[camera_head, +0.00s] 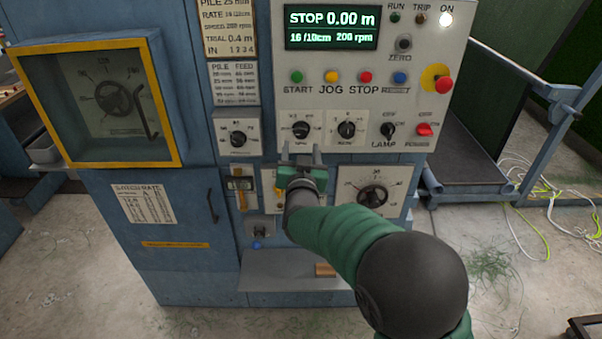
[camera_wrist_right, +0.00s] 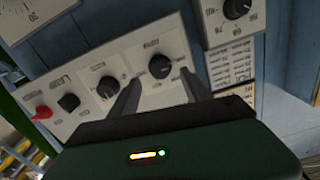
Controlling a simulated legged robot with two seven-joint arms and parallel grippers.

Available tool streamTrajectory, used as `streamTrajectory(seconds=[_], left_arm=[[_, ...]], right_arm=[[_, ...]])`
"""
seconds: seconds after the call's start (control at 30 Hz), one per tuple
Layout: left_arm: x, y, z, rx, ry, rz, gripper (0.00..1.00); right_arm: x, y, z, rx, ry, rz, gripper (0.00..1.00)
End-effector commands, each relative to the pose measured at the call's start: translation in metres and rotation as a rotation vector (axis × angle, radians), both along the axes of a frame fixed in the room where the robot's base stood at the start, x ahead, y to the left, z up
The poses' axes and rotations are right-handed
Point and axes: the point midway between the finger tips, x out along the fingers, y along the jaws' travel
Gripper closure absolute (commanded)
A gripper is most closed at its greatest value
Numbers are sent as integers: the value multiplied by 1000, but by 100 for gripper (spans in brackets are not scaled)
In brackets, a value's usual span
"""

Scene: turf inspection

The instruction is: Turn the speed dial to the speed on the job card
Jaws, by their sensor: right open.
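The job card (camera_head: 228,28) hangs at the top left of the control panel; its small speed line seems to read 200 rpm. The display (camera_head: 332,27) shows STOP, 0.00 m, 16/10cm and 200 rpm. The speed dial (camera_head: 302,130), a black knob whose label looks like rpm, is the left one of two on the panel. My right gripper (camera_head: 302,153) is open just below it. In the right wrist view this knob (camera_wrist_right: 160,66) lies between and beyond the fingertips (camera_wrist_right: 162,88), apparently untouched. My left gripper is out of view.
A second black dial (camera_head: 346,129) is close on the right, then the lamp switch (camera_head: 388,129) and red power switch (camera_head: 424,130). Another dial (camera_head: 238,138) is on a box to the left. A larger dial (camera_head: 373,196) is below right. A yellow-framed case (camera_head: 174,120) stands left.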

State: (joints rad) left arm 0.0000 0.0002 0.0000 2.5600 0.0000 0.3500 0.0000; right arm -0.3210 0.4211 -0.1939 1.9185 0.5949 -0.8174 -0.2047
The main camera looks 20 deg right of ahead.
Motion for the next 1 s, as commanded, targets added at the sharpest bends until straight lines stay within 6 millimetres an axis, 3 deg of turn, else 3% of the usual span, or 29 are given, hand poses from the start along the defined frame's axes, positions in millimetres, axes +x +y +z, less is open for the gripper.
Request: streamTrajectory(seconds=[0.2, 0.4, 0.87, 0.97, 1.0], left_arm=[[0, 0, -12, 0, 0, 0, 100], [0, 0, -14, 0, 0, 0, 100], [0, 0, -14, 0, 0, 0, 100], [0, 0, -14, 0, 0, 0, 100], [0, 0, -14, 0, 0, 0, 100]], right_arm=[[-60, 19, -2, 2, 0, 3, 44], [-90, 27, -2, 1, 3, 0, 44], [-95, 28, -2, 0, 4, 1, 44], [-96, 29, -15, 6, 53, 32, 44], [-98, 32, -29, 13, 106, 65, 44]])
